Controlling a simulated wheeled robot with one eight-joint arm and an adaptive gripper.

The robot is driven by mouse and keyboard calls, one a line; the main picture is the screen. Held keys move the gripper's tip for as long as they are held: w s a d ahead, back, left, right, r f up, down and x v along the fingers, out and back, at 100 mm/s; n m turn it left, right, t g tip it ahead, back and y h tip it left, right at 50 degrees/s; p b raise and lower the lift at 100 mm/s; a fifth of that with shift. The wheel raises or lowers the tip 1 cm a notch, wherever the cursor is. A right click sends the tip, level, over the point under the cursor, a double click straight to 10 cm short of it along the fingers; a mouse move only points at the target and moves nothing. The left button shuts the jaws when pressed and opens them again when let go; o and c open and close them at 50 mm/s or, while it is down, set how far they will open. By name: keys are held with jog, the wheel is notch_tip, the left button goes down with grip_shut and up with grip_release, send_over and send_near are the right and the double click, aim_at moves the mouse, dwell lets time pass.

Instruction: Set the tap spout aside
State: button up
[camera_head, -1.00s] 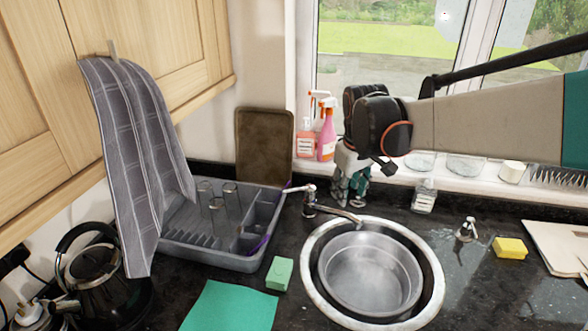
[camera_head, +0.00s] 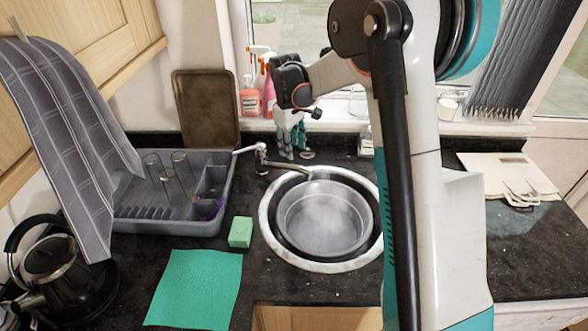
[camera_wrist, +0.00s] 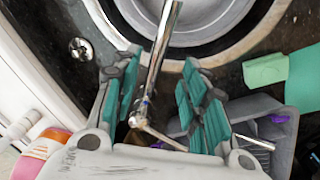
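The metal tap (camera_head: 261,158) stands on the dark granite worktop behind the sink. Its spout (camera_head: 290,166) points right, with its end over the rear of the round sink (camera_head: 266,228). A metal basin (camera_head: 325,222) sits in the sink. My gripper (camera_head: 294,152) points down just behind the spout. In the wrist view my gripper (camera_wrist: 161,72) is open, with teal pads on both fingers. The spout (camera_wrist: 158,60) runs between the fingers in that picture, and neither pad appears to touch it. The depth between the fingertips and the spout is hard to tell.
A grey dish rack (camera_head: 140,228) with glasses stands left of the tap. A green sponge (camera_head: 240,231) and green cloth (camera_head: 195,288) lie in front. Spray bottles (camera_head: 268,88) stand on the sill behind. A baking tray (camera_head: 205,108) leans on the wall. My arm hides the sink's right side.

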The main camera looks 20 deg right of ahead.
aim_at(294, 168)
jog(key=f, duration=0.3)
jog(key=f+b, duration=0.1)
jog(key=f, duration=0.3)
jog(key=d+f, duration=0.1)
jog(key=f, duration=0.2)
jog(key=shift+w+f, duration=0.25)
jog(key=shift+f, duration=0.1)
grip_shut()
